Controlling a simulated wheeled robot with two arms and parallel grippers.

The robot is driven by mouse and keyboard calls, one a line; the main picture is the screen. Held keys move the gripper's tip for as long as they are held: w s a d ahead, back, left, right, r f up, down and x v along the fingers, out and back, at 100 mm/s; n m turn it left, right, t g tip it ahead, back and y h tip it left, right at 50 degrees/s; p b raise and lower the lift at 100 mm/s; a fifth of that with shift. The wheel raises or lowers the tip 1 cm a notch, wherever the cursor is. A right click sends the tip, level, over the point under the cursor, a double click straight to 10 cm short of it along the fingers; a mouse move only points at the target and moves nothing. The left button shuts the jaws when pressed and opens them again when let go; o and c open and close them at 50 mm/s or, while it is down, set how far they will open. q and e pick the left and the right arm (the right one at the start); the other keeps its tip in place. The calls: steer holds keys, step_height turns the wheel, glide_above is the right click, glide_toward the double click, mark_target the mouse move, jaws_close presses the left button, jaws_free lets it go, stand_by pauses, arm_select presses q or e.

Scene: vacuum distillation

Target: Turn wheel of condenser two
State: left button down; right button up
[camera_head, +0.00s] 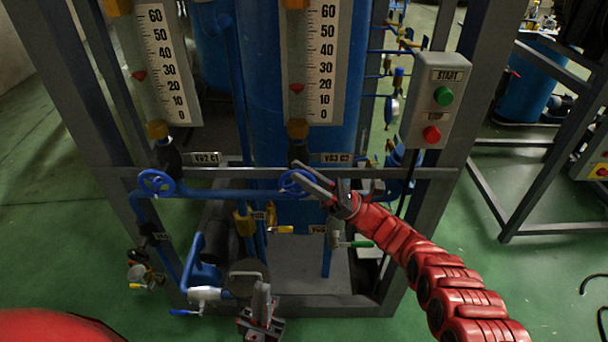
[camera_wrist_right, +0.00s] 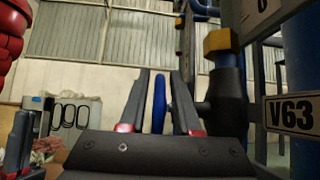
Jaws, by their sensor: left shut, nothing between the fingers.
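In the right wrist view the wheel (camera_wrist_right: 160,103) shows edge-on between the two fingers (camera_wrist_right: 158,105), with narrow gaps on both sides. The fingers look apart and not clamped on it. My left gripper (camera_head: 262,296) is low in front of the frame's base, shut and empty.
Another blue handwheel (camera_head: 156,182) is to the left, near the label VG2 C1 (camera_head: 201,158). A start/stop box (camera_head: 436,100) hangs at the right post. Lower valves, including a green-handled one (camera_head: 352,244), lie below the crossbar. Green floor is clear at left.

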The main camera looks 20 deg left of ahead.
steer(key=shift+o, duration=0.6)
steer(key=shift+d+f, duration=0.1)
steer(key=shift+f, duration=0.05)
steer(key=b+v, duration=1.4)
steer(key=v, duration=0.3)
steer(key=shift+w+d, duration=0.1)
steer(key=shift+d, duration=0.05)
